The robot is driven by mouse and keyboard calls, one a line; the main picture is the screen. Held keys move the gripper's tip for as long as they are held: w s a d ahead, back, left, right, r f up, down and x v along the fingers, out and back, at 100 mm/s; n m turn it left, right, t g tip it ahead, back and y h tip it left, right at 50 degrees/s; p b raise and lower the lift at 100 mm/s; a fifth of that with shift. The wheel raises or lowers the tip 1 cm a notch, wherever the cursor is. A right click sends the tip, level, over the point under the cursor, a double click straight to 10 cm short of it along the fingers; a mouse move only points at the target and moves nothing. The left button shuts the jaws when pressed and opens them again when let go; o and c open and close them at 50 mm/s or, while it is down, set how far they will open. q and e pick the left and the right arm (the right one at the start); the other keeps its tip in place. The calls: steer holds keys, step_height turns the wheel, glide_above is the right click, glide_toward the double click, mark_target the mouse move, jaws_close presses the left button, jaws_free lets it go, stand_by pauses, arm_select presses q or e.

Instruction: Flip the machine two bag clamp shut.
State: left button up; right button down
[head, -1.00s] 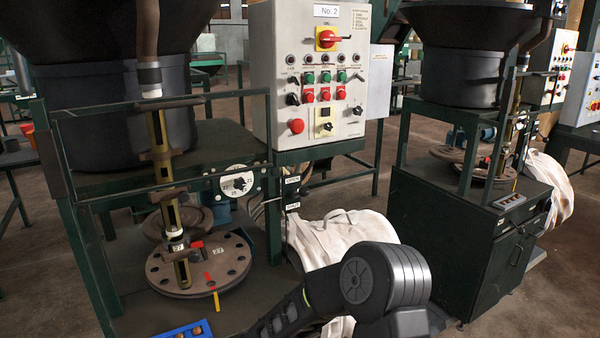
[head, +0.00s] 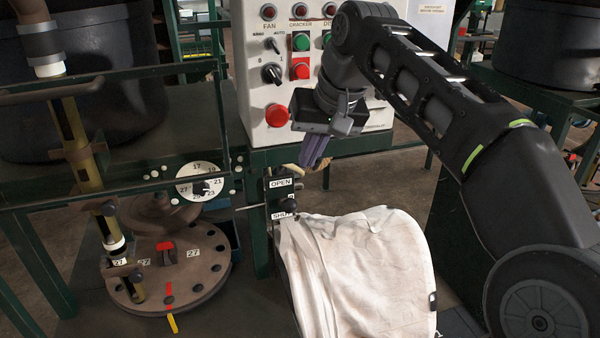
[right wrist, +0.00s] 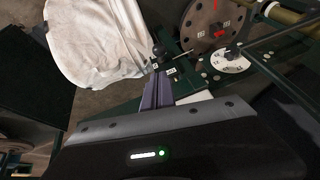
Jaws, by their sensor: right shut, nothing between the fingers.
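The bag clamp (head: 281,198) is on the green post beside the machine. It has an OPEN label above a SHUT label and a dark round knob (head: 287,204) between them, partly over the SHUT label. The knob also shows in the right wrist view (right wrist: 158,51). The white bulk bag (head: 360,265) hangs just below the clamp, its top edge by the SHUT label. My right gripper (head: 314,163) is shut and empty, fingers pointing down, above and slightly right of the clamp, apart from it. In the right wrist view its fingers (right wrist: 158,92) point toward the knob. My left gripper is out of view.
The control panel (head: 250,70), with buttons and a red knob, stands just behind my right gripper. A numbered dial (head: 200,183) and a round perforated plate (head: 190,275) are left of the clamp. Green frame rails run across the left side.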

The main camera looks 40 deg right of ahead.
mark_target(294, 199)
steer(key=shift+a, duration=0.25)
steer(key=x, duration=1)
steer(key=shift+d, duration=0.1)
